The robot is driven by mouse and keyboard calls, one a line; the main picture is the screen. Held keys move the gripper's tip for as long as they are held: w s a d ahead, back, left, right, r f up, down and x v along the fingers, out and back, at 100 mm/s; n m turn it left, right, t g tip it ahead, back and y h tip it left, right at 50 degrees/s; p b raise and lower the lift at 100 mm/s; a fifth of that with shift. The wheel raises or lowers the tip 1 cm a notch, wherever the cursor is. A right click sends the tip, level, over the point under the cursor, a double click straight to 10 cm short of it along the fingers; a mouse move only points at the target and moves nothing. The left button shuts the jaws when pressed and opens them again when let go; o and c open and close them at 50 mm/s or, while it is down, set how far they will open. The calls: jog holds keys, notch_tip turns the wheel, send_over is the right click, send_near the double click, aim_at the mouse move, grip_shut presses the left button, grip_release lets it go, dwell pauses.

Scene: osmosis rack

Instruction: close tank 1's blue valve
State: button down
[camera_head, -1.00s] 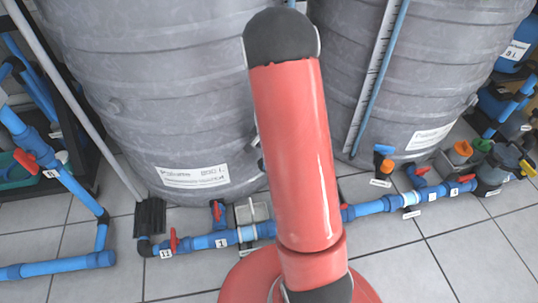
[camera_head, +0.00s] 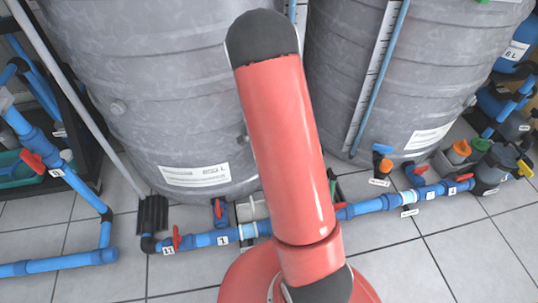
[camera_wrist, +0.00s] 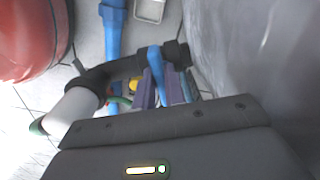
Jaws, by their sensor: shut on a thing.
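In the wrist view my gripper (camera_wrist: 158,82) has purple fingers closed around a blue piece (camera_wrist: 154,58), which looks like the blue valve's handle beside a black pipe fitting (camera_wrist: 178,57). The fingertips are partly hidden, and so is the valve body. In the head view my red arm covers the gripper and this valve. A large grey tank (camera_head: 120,70) stands on the left and a second grey tank (camera_head: 440,70) on the right. I cannot read a tank number.
A blue floor pipe (camera_head: 200,240) runs in front of the tanks, with red-handled valves (camera_head: 177,237) and small number tags (camera_head: 223,240). A black rack (camera_head: 85,160) stands at left. Orange and blue fittings (camera_head: 383,157) and bottles crowd the right. Front floor tiles are clear.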

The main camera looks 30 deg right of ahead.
jog(key=c, duration=1.5)
grip_release()
jog(key=shift+o, duration=0.2)
jog(key=shift+r+p, duration=0.8)
jog(key=shift+r, duration=3.1)
jog(key=shift+r, duration=0.25)
jog(key=s+a+r+n+t+p, duration=0.1)
jog(key=a+r+n, duration=0.1)
jog(key=r, duration=0.3)
jog(key=s+a+r+n+p, duration=0.1)
jog(key=s+a+r+n, duration=0.15)
jog(key=r, duration=0.35)
jog(key=s+a+r+n+t+p, duration=0.1)
jog(key=s+a+r+n, duration=0.3)
jog(key=s+r, duration=0.4)
jog(key=s+a+r+n+t+p, duration=0.2)
jog(key=s+a+r+n+t, duration=0.1)
jog(key=s+r+n, duration=0.4)
notch_tip(320, 180, up, 2)
jog(key=shift+s+a+r+t, duration=0.15)
jog(key=shift+s+a+t, duration=0.15)
jog(key=shift+s+a, duration=0.55)
